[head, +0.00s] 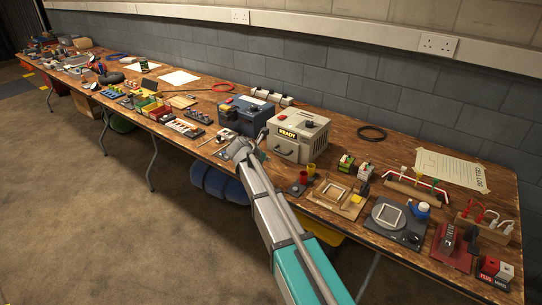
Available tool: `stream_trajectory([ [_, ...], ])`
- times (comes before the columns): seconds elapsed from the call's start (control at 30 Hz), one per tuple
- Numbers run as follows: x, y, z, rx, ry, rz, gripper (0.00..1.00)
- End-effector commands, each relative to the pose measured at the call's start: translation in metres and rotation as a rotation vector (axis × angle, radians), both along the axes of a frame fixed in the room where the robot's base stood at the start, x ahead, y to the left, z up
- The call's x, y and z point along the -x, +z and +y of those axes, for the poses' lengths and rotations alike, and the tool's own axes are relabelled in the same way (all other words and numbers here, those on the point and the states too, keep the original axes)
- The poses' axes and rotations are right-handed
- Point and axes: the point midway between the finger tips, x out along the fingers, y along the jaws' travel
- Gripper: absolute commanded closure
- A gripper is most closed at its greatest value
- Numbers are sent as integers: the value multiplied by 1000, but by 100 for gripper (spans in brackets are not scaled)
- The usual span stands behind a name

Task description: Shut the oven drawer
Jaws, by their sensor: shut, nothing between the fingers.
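A pale grey box-shaped oven (311,136) stands on the bench against the wall, with a lit READY sign and a dark handle low on its front. The front panel with the handle (283,150) looks like the drawer front. I cannot tell how far it stands out from the body. My gripper (262,138) is shut and empty, just left of the oven's front. At this size I cannot tell whether it touches the oven. My arm hides part of the bench edge below.
A blue-grey box (244,115) stands just left of the oven. A black cable ring (371,133) lies behind. Floor in front is open.

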Motion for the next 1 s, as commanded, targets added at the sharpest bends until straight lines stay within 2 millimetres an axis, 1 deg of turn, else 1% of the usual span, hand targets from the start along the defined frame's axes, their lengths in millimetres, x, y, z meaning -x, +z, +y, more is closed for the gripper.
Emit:
stream_trajectory([
  [0.03,5,9,3,0,1,0,100],
  [0.1,11,14,7,0,0,0,100],
  [0.4,27,31,21,0,0,0,100],
  [0.6,31,34,24,0,-1,0,100],
  [1.0,31,33,23,-2,-4,0,100],
])
